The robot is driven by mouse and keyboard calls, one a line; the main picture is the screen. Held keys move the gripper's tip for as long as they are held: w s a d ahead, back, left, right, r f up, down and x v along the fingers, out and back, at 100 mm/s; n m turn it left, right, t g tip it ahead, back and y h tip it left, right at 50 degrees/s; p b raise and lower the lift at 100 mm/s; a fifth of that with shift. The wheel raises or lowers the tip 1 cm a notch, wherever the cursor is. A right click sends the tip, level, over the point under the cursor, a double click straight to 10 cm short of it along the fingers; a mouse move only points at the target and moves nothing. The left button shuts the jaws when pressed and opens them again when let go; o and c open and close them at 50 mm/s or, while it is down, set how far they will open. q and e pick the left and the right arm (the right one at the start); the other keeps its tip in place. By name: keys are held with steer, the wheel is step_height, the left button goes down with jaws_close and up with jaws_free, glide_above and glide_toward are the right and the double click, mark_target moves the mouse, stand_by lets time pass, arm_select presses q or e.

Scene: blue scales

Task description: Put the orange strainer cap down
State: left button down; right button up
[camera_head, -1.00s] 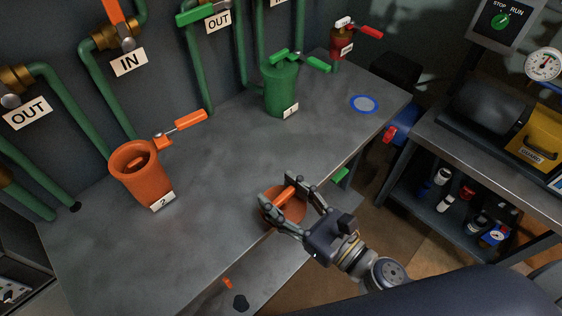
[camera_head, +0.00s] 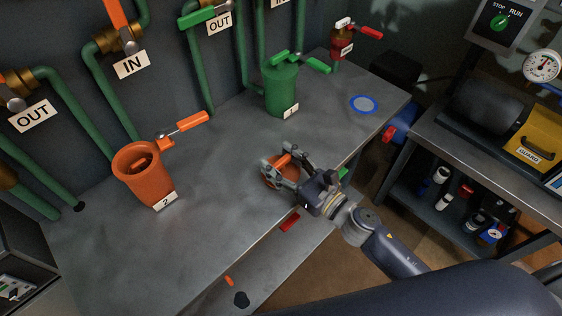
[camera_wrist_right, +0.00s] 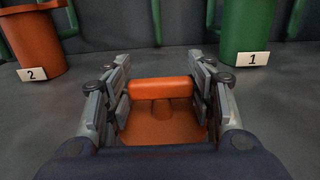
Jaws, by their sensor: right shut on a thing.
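The orange strainer cap (camera_head: 270,180) is a round disc with a bar handle, over the grey bench near its front edge. It shows in the right wrist view (camera_wrist_right: 160,128) with its bar between the fingers. My right gripper (camera_head: 280,158) is shut on the cap's bar; the fingers hide part of the disc. I cannot tell whether the cap touches the bench top. The orange strainer body (camera_head: 145,183), labelled 2, stands open to the left, apart from the cap. My left gripper is not in view.
The grey bench top (camera_head: 225,160) is clear around the cap. A green strainer (camera_head: 281,92) labelled 1 stands behind it, and a blue ring (camera_head: 364,104) lies at the right. Green pipes run along the back.

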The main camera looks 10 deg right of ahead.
steer(key=shift+f, duration=0.1)
steer(key=o, duration=1.4)
steer(key=shift+o, duration=0.2)
